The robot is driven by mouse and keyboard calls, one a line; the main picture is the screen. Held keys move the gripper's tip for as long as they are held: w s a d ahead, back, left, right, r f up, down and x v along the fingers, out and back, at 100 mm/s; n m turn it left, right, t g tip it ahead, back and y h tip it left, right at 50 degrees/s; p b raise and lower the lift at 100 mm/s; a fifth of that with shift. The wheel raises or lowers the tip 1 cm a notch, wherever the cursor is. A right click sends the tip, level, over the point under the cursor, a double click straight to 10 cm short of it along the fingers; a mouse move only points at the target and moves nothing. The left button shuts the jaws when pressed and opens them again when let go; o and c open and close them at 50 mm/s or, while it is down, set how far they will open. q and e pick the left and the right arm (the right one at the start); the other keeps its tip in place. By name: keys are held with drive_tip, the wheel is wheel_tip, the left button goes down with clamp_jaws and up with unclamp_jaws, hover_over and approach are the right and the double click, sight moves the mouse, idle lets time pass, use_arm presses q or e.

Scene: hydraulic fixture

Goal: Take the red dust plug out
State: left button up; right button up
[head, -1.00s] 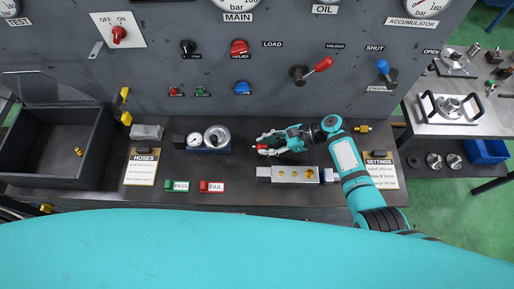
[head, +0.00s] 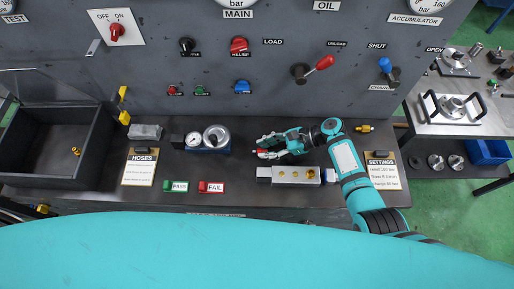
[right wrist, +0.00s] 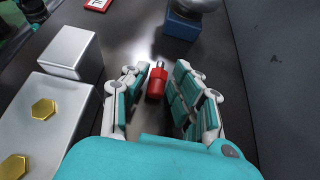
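The red dust plug (right wrist: 156,82), with a metal tip pointing away from me, shows between my right fingers in the right wrist view. In the head view it is a small red spot (head: 262,151) at the fingertips. My right gripper (right wrist: 156,75) is open around the plug, with dark gaps beside it. It also shows in the head view (head: 266,146), low over the bench just behind the silver block (head: 285,174). Whether the plug rests on the bench or touches a finger, I cannot tell. My left gripper is not in view.
The silver block carries brass hex fittings (right wrist: 43,109). A blue-based gauge unit (head: 208,140) stands left of my right gripper. The grey panel (head: 250,75) with levers rises behind. PASS (head: 176,186) and FAIL (head: 212,187) tags lie in front. A dark bin (head: 95,160) is at left.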

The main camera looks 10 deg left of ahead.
drive_tip(key=o, duration=0.3)
drive_tip(key=shift+d, duration=0.1)
drive_tip(key=v, duration=1.2)
